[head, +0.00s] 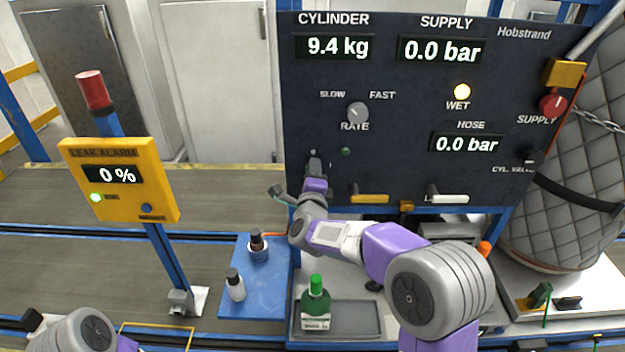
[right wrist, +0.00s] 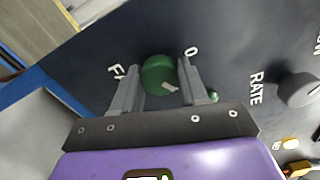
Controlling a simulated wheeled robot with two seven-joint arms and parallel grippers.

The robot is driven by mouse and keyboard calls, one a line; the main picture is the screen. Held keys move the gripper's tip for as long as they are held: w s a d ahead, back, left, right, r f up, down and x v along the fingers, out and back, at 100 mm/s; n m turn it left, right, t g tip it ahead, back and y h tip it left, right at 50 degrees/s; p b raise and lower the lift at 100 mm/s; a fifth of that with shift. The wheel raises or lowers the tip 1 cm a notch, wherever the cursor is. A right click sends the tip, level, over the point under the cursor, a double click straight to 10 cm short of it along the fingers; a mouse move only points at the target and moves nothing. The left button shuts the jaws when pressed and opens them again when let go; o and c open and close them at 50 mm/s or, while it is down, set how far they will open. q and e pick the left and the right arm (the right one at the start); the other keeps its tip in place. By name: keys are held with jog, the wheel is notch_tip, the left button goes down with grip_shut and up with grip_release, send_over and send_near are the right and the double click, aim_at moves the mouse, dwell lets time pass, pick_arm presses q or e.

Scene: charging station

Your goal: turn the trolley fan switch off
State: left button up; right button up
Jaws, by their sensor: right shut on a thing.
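The fan switch (right wrist: 158,75) is a round green knob on the dark control panel, with a white mark on its face toward the lower right in the right wrist view. A "0" is printed to its upper right, and a partly hidden label starting with "F" is to its left. My right gripper (right wrist: 160,88) is shut on this knob, one finger on each side. In the head view my right gripper (head: 314,165) is at the panel's lower left and hides the knob. My left gripper is out of view; only part of its arm shows at the lower left.
The dark panel (head: 400,120) also bears a grey rate knob (head: 357,113), a small green lamp (head: 346,151), a lit wet lamp (head: 462,91) and a red supply knob (head: 553,105). A yellow leak alarm (head: 120,200) stands left. Bottles stand below, including a green one (head: 316,300).

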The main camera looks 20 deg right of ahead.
jog(key=shift+f+n, duration=0.2)
jog(key=shift+n, duration=5.7)
jog(key=o, duration=1.1)
jog(key=shift+c, duration=0.2)
jog(key=v, duration=0.7)
jog(key=shift+s, duration=0.3)
